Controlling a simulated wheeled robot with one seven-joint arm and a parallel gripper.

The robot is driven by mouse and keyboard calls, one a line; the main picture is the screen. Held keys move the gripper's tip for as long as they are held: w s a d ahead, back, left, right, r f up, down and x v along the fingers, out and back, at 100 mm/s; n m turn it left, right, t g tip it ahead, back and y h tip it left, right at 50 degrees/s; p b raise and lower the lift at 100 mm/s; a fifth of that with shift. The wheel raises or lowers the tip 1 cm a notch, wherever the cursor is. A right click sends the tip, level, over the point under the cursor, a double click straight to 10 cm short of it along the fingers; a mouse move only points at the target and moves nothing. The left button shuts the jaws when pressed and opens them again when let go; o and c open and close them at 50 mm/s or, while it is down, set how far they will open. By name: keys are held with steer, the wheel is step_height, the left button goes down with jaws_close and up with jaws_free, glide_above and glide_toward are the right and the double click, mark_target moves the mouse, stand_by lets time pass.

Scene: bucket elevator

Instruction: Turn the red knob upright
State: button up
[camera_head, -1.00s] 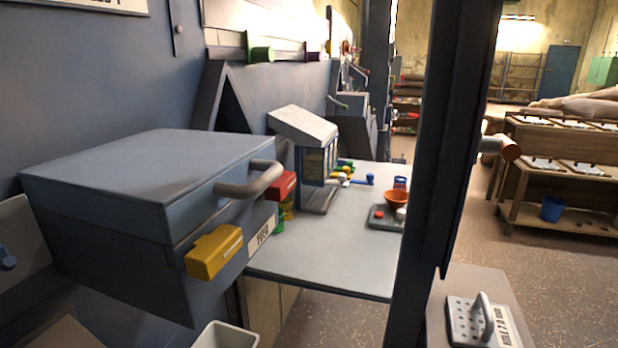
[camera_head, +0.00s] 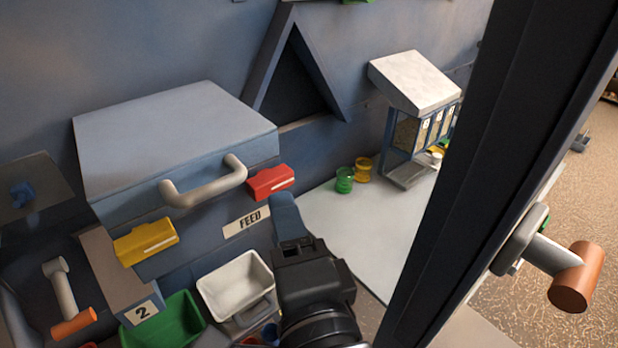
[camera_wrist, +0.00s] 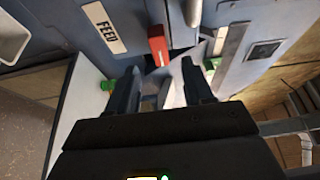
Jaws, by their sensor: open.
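The red knob (camera_head: 270,181) is a block with a pale line along it, on the front right of the blue-grey FEED box (camera_head: 175,140). Its long side runs roughly level, about parallel to the FEED label (camera_head: 246,221). My gripper (camera_head: 288,212) is open and empty, just below and in front of the knob in the head view. In the wrist view, the red knob (camera_wrist: 158,46) lies just beyond the gap between the fingertips of my gripper (camera_wrist: 162,70). No contact shows.
A yellow knob (camera_head: 146,241) and a grey handle (camera_head: 205,182) stick out from the box. A white bin (camera_head: 235,287) and a green bin (camera_head: 165,325) sit below. A dark post (camera_head: 490,150) stands at the right. The pale table (camera_head: 365,225) has free room.

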mark_target(272, 188)
steer(key=p+x, duration=0.2)
steer(key=x, duration=0.3)
steer(key=shift+w+d, duration=0.1)
steer(key=shift+w, duration=0.1)
steer(key=shift+x, duration=0.95)
steer(key=shift+c, duration=0.5)
jaws_close()
